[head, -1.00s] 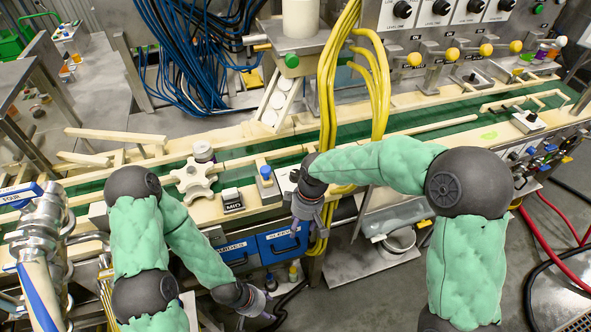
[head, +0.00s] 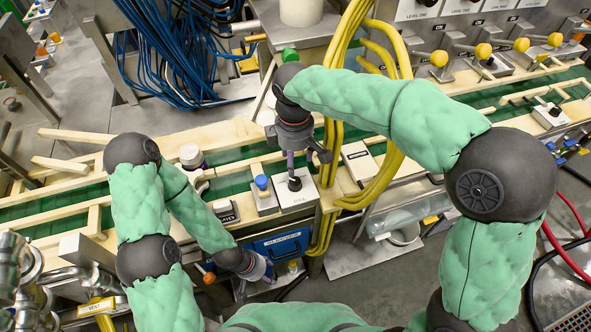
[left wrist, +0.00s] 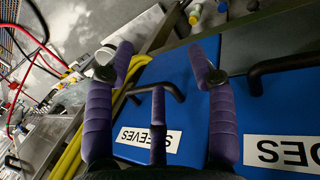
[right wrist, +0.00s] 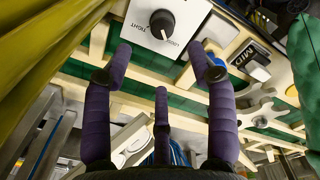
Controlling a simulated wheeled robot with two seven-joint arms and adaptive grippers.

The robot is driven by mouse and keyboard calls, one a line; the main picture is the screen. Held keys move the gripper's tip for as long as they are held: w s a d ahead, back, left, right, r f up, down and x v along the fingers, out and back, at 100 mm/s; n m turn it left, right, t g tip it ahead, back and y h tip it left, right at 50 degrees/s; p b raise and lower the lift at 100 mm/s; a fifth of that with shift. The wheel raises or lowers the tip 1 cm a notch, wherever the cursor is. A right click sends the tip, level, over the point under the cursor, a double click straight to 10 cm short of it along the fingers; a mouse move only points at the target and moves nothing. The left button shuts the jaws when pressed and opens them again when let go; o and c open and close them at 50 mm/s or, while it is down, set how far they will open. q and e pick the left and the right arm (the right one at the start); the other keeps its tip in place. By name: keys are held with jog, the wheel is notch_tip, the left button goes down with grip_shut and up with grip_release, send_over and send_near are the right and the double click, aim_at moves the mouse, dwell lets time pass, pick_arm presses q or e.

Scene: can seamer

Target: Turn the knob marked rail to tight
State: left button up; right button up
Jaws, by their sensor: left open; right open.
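A black round knob (head: 295,183) sits on a white plate (head: 304,199) at the front edge of the conveyor. In the right wrist view the knob (right wrist: 162,23) is at top centre, with "TIGHT" and another word, partly readable as "LOOSE", printed below it. The plate's name is not readable. My right gripper (head: 298,164) is open and points down just above the knob; in its wrist view the fingers (right wrist: 160,60) lie below the knob, apart from it. My left gripper (head: 262,275) is open and empty, low in front of the blue drawers (left wrist: 170,85).
Yellow hoses (head: 335,130) hang close to the right of my right gripper. A green conveyor belt (head: 235,183) runs behind.

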aim_at(296, 181)
notch_tip(296, 181, down, 10)
jog(key=shift+f+b, duration=0.1)
jog(key=shift+b, duration=1.1)
jog(key=c, duration=1.1)
